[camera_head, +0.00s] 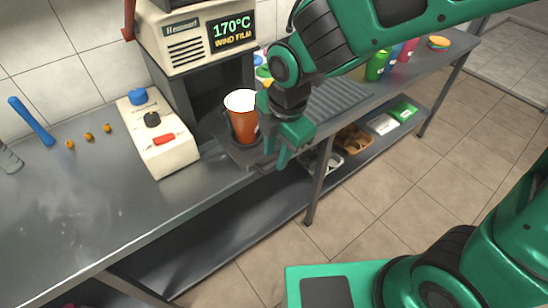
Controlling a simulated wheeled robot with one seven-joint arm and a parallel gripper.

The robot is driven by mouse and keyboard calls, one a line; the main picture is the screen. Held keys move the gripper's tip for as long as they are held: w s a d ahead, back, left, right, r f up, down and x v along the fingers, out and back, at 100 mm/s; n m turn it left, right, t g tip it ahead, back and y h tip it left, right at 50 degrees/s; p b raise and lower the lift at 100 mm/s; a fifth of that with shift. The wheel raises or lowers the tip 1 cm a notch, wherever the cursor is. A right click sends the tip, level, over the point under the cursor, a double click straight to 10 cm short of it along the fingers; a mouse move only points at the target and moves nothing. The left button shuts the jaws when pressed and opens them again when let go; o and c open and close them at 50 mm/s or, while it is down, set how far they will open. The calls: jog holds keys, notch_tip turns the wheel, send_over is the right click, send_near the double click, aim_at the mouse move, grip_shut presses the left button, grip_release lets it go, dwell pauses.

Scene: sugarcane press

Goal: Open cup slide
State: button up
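An orange-brown paper cup (243,120) with a white rim stands upright in a dark holder on a slide (252,157) at the foot of the press machine (180,50). My green gripper (276,158) points down just right of the cup, close to the slide's front right side. Whether it touches the slide, and how wide the fingers are apart, I cannot tell. My arm hides part of the slide's right side and of the machine.
A cream control box (158,135) with blue and black knobs and a red switch stands left. A blue stick (31,121) and small orange pieces lie on the steel counter (80,195). Several coloured bottles stand at the back right. A lower shelf (240,215) holds trays. The tiled floor in front is clear.

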notch_tip(320, 180, up, 7)
jog(key=shift+s+d, duration=0.35)
jog(key=shift+s, duration=0.1)
jog(key=shift+f, duration=0.15)
jog(key=d+m+h, duration=0.2)
jog(key=d+m, duration=1.4)
jog(key=d, duration=0.8)
jog(key=s+d+m+g+y, duration=0.1)
jog(key=s+d+m, duration=1.2)
jog(key=m, duration=0.2)
jog(key=shift+s+d+f+g, duration=0.2)
jog(key=shift+s+f+g, duration=0.1)
jog(key=shift+f+g, duration=0.15)
